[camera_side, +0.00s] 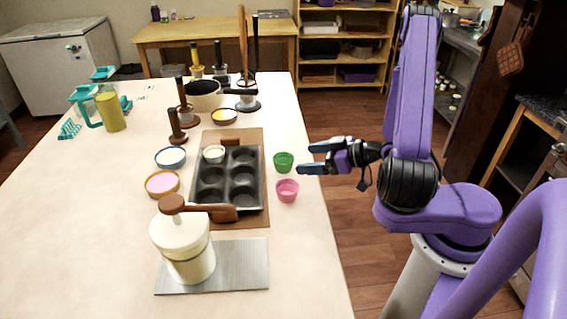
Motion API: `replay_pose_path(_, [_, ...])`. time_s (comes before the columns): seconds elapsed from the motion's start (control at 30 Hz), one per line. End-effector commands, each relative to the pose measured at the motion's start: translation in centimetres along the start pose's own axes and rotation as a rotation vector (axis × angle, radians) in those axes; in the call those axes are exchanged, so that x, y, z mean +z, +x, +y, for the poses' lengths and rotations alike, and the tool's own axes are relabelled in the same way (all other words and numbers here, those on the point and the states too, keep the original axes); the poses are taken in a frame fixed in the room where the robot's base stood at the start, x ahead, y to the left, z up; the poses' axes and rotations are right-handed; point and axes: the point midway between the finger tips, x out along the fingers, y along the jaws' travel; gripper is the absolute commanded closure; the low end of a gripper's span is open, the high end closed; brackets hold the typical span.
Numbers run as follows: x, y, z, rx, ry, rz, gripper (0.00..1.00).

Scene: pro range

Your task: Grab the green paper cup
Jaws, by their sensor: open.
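The green paper cup (284,162) stands upright on the pale table, just right of the dark muffin tin (229,180). My gripper (306,158) is at the table's right edge, a little to the right of the green cup. Its two fingers point left and are spread apart, with nothing visible between them. The fingertips look close to the cup, but I cannot tell the exact gap or height. A pink paper cup (287,190) stands just in front of the green one, below the lower finger in the picture.
A white cup (213,154) sits in the muffin tin. A cream press with a brown handle (188,243) stands on a metal plate at the front. Bowls (162,183), wooden-handled tools and a pot (203,94) stand left and behind.

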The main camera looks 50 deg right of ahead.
Motion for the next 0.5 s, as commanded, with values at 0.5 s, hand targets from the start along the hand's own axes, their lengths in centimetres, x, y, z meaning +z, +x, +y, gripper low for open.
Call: replay_pose_path(0.5, [0.0, 3.6, -0.1, -0.005, -0.004, 0.0, 0.11])
